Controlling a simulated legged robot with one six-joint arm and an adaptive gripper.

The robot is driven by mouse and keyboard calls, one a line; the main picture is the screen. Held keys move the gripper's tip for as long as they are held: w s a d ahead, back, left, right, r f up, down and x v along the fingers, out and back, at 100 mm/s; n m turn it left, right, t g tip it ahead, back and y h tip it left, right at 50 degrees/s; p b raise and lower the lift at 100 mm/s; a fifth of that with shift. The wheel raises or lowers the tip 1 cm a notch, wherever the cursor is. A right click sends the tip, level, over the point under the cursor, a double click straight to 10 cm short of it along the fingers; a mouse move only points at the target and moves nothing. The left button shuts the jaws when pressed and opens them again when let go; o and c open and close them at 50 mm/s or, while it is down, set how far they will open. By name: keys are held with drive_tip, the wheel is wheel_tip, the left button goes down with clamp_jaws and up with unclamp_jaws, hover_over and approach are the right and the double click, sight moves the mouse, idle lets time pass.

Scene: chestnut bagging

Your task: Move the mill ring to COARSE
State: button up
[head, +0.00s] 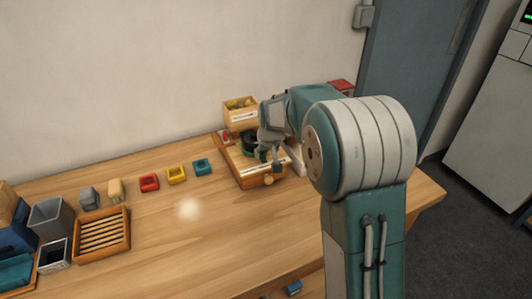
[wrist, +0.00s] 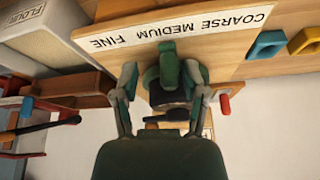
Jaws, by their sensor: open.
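The mill stands on a wooden base (head: 246,178) near the back of the table, right of centre. A dark round part that looks like the mill ring (head: 249,139) shows beside my gripper (head: 268,160). In the wrist view a green and dark round part (wrist: 168,88) lies between the open fingers of my gripper (wrist: 163,72); I cannot tell whether they touch it. A white label (wrist: 175,30) on the base reads FINE, MEDIUM and COARSE, with COARSE at the right. A red peg (wrist: 225,104) sticks out right of the fingers. The ring's setting cannot be read.
A wooden box (head: 240,122) with brown contents stands behind the mill. Red (head: 149,182), yellow (head: 177,175) and teal (head: 202,167) blocks lie left of it. A slatted tray (head: 103,236) and bins are farther left. The front middle of the table is clear.

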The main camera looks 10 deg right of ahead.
sight(253, 161)
drive_tip(key=shift+a, duration=0.65)
drive_tip(key=shift+c, duration=1.3)
drive_tip(key=c, duration=0.5)
drive_tip(key=shift+d, duration=0.4)
clamp_jaws()
drive_tip(key=shift+a+f, duration=0.1)
drive_tip(key=shift+a, duration=0.15)
drive_tip(key=shift+a+m, duration=0.15)
drive_tip(key=shift+m, duration=0.15)
drive_tip(key=shift+s+a+m+h, duration=0.1)
drive_tip(key=shift+a+m+h, duration=0.35)
drive_tip(key=shift+m, duration=0.25)
drive_tip(key=shift+a+f+m+g+h, duration=0.1)
drive_tip(key=shift+a+m+h, duration=0.2)
drive_tip(key=shift+m, duration=0.35)
drive_tip(key=shift+a+r+m+g+h, duration=0.15)
drive_tip(key=shift+a+m, duration=0.3)
drive_tip(key=shift+m, duration=0.25)
drive_tip(key=shift+a+f+m+g+h, duration=0.1)
drive_tip(key=shift+a+f+m+h, duration=0.2)
drive_tip(key=shift+m, duration=0.35)
drive_tip(key=shift+r, duration=0.15)
